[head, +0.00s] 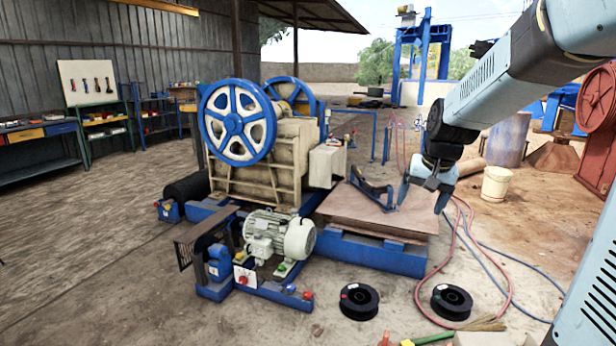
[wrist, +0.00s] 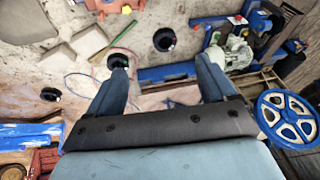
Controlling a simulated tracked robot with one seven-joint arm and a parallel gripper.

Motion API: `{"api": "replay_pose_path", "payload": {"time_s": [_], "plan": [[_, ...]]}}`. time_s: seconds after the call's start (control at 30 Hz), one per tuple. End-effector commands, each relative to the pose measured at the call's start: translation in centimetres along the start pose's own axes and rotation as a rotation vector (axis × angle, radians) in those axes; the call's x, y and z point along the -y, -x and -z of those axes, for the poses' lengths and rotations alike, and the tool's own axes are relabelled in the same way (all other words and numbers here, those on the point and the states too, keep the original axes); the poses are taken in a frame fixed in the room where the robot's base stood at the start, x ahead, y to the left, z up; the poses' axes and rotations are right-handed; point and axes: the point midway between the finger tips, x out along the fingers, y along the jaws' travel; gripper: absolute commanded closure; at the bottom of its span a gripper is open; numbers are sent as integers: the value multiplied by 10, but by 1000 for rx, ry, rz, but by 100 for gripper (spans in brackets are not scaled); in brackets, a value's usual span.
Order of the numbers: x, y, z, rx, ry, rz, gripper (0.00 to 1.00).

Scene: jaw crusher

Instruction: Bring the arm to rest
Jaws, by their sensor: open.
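My arm comes in from the upper right in the head view, bent at a dark joint. My gripper (head: 421,197) hangs at its end with the fingers pointing down, over the right side of the brown plate (head: 352,213). In the wrist view my gripper (wrist: 168,75) shows two blue fingers spread apart with nothing between them. The gap between the fingertips and the plate is hard to judge.
The jaw crusher (head: 285,160) with its blue flywheel (head: 237,121) and motor (head: 281,234) stands left of the gripper. A black curved part (head: 371,188) lies close by on the plate. Two black spools (head: 359,301), hoses (head: 462,225) and a white bucket (head: 496,183) are on the floor.

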Motion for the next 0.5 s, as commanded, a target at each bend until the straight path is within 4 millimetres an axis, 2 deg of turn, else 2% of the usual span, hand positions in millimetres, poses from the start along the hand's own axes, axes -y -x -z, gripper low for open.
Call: {"api": "replay_pose_path", "payload": {"time_s": [0.03, 0.2, 0.5], "plan": [[1, 13, -11, -13, 18, 3, 16], [0, 46, -48, -42, 78, 2, 16], [-7, 88, -118, -95, 181, -6, 16]]}}
